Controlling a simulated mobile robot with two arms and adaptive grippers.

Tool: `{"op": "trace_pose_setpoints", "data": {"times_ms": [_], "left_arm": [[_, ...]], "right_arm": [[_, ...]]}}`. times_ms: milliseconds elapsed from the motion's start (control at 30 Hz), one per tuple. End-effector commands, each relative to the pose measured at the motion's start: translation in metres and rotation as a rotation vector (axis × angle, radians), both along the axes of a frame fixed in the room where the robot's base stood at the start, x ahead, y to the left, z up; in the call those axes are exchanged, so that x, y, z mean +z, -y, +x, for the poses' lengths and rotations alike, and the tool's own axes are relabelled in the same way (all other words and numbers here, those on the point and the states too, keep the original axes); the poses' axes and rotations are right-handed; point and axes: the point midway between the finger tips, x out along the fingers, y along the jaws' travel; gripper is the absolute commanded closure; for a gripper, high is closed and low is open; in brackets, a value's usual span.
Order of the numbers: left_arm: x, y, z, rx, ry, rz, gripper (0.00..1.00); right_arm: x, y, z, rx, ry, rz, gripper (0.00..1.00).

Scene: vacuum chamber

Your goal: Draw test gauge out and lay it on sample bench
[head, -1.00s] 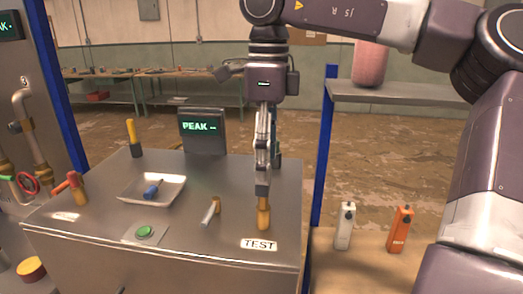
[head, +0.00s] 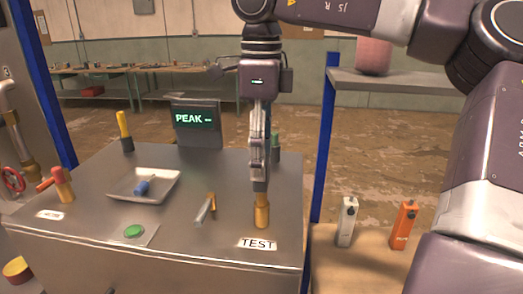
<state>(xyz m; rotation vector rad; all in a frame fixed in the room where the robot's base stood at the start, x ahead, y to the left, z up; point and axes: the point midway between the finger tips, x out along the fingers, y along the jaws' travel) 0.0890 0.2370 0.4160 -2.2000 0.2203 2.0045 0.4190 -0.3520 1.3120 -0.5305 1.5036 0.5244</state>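A brass cylinder (head: 261,212) stands upright on the metal cabinet top, behind the TEST label (head: 258,244). I take it for the test gauge or its port; I cannot tell which. My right gripper (head: 259,182) points straight down at its top end. The fingers are seen edge-on, so whether they are open or closed on it is unclear. My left gripper is not in view. A wooden bench top (head: 325,272), possibly the sample bench, lies right of the cabinet.
The cabinet top (head: 180,232) also holds a white tray (head: 120,192) with a blue item, a small brass-and-silver piece (head: 206,208), a green button (head: 134,231) and a PEAK display (head: 196,125). White (head: 347,222) and orange (head: 403,226) devices stand on the wooden bench. A blue post (head: 323,150) rises between.

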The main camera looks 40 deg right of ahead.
Motion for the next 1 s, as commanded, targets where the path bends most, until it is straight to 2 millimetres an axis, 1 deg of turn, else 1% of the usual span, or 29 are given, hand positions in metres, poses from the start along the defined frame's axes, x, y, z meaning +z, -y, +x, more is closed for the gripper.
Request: {"op": "trace_pose_setpoints", "data": {"times_ms": [200,400,600,800,833,1000], "left_arm": [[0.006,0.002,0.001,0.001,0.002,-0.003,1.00],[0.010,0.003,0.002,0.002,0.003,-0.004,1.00],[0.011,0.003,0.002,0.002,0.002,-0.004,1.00],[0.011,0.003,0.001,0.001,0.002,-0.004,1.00],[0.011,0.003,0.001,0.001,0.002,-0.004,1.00],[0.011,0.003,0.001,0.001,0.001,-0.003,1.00]], "right_arm": [[-0.033,0.000,-0.001,0.001,-0.005,0.003,0.39],[-0.058,0.000,-0.001,0.001,-0.003,0.002,0.39],[-0.068,0.000,-0.001,-0.001,-0.001,0.002,0.39],[-0.069,0.000,0.000,-0.001,-0.001,0.002,0.39],[-0.069,0.000,0.000,-0.001,-0.001,0.002,0.40],[-0.069,0.000,0.000,-0.001,-0.001,0.002,0.59]]}}
